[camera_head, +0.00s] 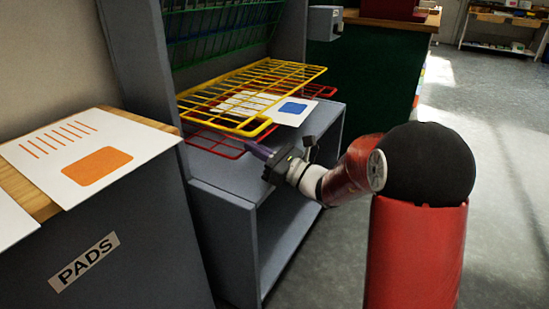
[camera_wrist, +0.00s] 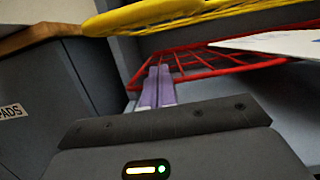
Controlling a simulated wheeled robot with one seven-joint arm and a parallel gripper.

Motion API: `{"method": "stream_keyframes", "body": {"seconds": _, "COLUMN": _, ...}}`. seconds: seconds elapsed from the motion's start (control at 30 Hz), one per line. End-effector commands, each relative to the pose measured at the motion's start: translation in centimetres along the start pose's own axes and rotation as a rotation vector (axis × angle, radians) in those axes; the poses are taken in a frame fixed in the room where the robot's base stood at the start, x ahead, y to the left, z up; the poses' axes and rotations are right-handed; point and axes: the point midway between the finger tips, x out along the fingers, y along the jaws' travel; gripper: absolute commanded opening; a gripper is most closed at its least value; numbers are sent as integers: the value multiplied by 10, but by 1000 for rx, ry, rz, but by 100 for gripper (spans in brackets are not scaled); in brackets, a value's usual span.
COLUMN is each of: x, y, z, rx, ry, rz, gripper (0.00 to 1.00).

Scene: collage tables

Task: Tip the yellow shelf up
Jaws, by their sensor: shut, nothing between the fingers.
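The yellow shelf (camera_head: 243,92) is a wire rack in the grey drying cabinet, lying nearly level above a red wire shelf (camera_head: 215,144). Its front edge passes across the top of the wrist view (camera_wrist: 160,14). My gripper (camera_head: 255,150) is at the cabinet's front, with its purple fingers together and empty. In the wrist view the fingers (camera_wrist: 159,80) point inward below the yellow shelf's front edge, over or beside the red shelf (camera_wrist: 200,64). I cannot tell whether they touch either shelf.
A white sheet with a blue patch (camera_head: 293,108) lies on the red shelf. Green shelves (camera_head: 215,40) are tilted up above. The grey PADS cabinet (camera_head: 120,255) with printed sheets (camera_head: 90,150) stands at left. Open floor (camera_head: 500,150) lies at right.

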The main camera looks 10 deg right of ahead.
Motion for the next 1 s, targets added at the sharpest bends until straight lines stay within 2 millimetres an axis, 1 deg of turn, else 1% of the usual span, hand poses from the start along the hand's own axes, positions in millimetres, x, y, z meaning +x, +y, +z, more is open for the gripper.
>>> {"method": "stream_keyframes", "body": {"seconds": 0.03, "x": 4, "y": 0, "z": 10, "rx": -4, "ry": -3, "rz": 1, "gripper": 0}}
{"method": "stream_keyframes", "body": {"seconds": 0.1, "x": 6, "y": 0, "z": 21, "rx": -4, "ry": -1, "rz": 0, "gripper": 0}}
{"method": "stream_keyframes", "body": {"seconds": 0.23, "x": 9, "y": 0, "z": 33, "rx": -2, "ry": 0, "rz": 0, "gripper": 0}}
{"method": "stream_keyframes", "body": {"seconds": 0.4, "x": 10, "y": 0, "z": 39, "rx": -1, "ry": 0, "rz": 0, "gripper": 0}}
{"method": "stream_keyframes", "body": {"seconds": 0.77, "x": 10, "y": 0, "z": 40, "rx": -1, "ry": 0, "rz": 0, "gripper": 0}}
{"method": "stream_keyframes", "body": {"seconds": 0.87, "x": 11, "y": 0, "z": 45, "rx": -2, "ry": 0, "rz": 0, "gripper": 0}}
{"method": "stream_keyframes", "body": {"seconds": 1.0, "x": 15, "y": 1, "z": 60, "rx": -2, "ry": 0, "rz": 0, "gripper": 0}}
